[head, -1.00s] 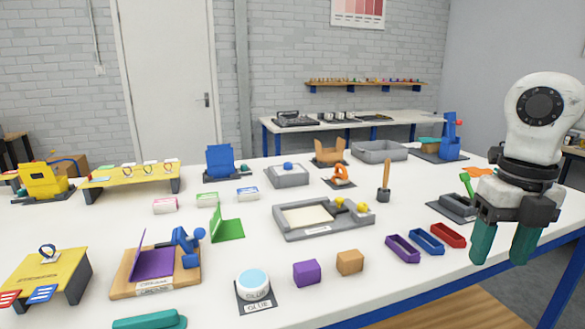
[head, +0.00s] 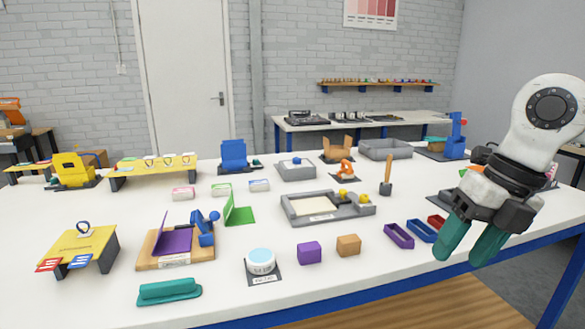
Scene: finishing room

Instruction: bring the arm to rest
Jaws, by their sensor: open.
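My gripper (head: 463,252) hangs at the right of the head view, above the table's right front part. Its two teal fingers point down and to the left, apart from each other, with nothing between them. The white wrist and arm rise above it to the right. A blue tray (head: 421,232) and a purple tray (head: 399,236) lie just left of the fingers.
The white table (head: 340,285) holds a purple cube (head: 309,253), an orange-brown cube (head: 348,245), a glue pot (head: 261,261), a grey sand-coloured tray (head: 327,207) and a teal block (head: 169,291). The front right of the table is bare. A second table (head: 390,119) stands behind.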

